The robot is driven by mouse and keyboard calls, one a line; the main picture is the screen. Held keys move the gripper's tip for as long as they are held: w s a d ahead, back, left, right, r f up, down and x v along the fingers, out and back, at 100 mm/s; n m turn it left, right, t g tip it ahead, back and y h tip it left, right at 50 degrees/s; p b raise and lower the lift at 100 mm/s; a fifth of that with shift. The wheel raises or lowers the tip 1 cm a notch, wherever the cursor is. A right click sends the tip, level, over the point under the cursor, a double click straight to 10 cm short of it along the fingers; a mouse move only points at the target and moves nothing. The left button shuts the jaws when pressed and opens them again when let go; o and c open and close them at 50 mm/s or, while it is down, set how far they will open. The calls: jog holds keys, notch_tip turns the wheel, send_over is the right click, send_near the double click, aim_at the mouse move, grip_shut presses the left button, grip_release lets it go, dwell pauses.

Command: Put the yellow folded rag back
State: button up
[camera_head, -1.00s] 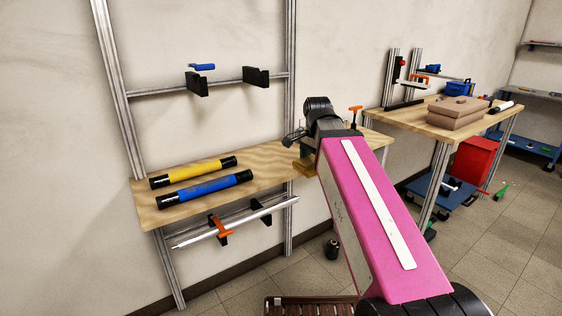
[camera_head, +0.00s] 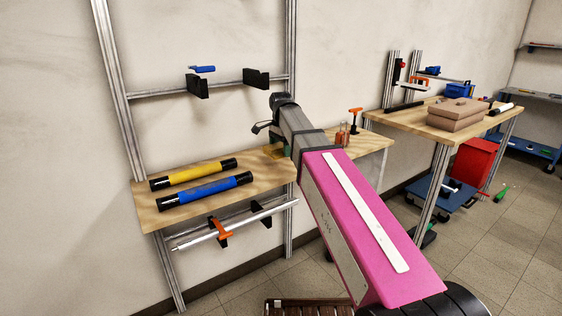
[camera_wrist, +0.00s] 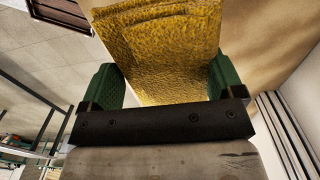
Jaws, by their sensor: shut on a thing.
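The yellow folded rag (camera_wrist: 160,45) fills the upper middle of the wrist view, between the two green fingers of my gripper (camera_wrist: 165,82). My gripper is shut on it. In the head view a small yellow-brown bit of the rag (camera_head: 274,152) shows low beside my arm, over or on the wooden shelf (camera_head: 222,186); I cannot tell whether it touches the wood. My arm hides most of the gripper there.
A yellow tube (camera_head: 193,173) and a blue tube (camera_head: 205,191) lie on the shelf's left part. An orange-handled tool (camera_head: 355,118) and small reddish containers (camera_head: 342,136) stand right of my arm. A workbench (camera_head: 425,122) with brown boxes (camera_head: 457,113) is at right.

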aim_at(281, 167)
jog(key=shift+f, duration=2.85)
jog(key=o, duration=0.7)
jog(key=shift+f, duration=0.1)
jog(key=shift+w+a+r, duration=0.1)
jog(key=shift+r, duration=3.8)
